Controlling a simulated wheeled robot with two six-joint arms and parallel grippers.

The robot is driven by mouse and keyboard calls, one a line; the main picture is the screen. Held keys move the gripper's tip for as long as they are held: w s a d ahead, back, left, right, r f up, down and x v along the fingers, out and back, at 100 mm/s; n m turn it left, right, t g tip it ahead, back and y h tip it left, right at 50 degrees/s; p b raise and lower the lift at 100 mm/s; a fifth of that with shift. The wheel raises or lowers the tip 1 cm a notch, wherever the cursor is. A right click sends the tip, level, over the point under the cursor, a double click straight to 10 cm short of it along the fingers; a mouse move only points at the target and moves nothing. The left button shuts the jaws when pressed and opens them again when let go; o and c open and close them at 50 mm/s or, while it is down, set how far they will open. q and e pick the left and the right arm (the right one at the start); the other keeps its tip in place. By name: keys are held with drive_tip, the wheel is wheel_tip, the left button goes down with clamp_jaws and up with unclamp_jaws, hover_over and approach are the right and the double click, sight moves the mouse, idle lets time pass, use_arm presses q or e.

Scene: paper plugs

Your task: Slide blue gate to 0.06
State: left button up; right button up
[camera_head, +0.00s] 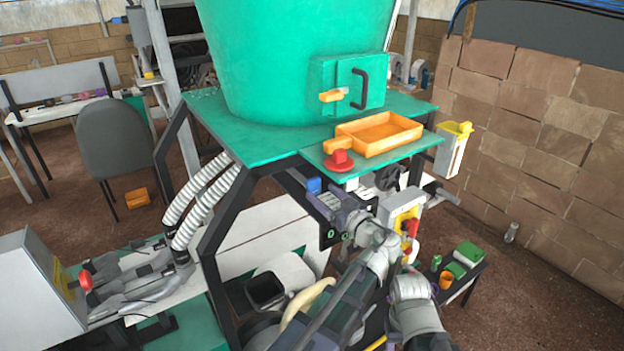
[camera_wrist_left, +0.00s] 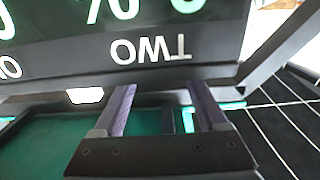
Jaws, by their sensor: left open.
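A small blue block (camera_head: 314,185), which may be the blue gate's handle, shows under the front edge of the green table in the head view. My left gripper (camera_head: 322,200) is just below and in front of it; I cannot tell whether they touch. In the left wrist view the two purple-grey fingers of my left gripper (camera_wrist_left: 161,95) stand apart with nothing clearly held between them. No blue part shows in that view. My right arm shows at the lower right, but its gripper is not visible.
The green table (camera_head: 235,150) carries a large green hopper (camera_head: 290,60) and an orange tray (camera_head: 380,133). In the wrist view, a dark panel with upside-down lettering (camera_wrist_left: 150,50) lies close beyond the fingers.

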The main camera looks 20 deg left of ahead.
sight(315, 188)
use_arm(q)
drive_tip(key=shift+x, duration=1.75)
drive_tip(key=shift+c, duration=0.3)
drive_tip(key=c, duration=1.1)
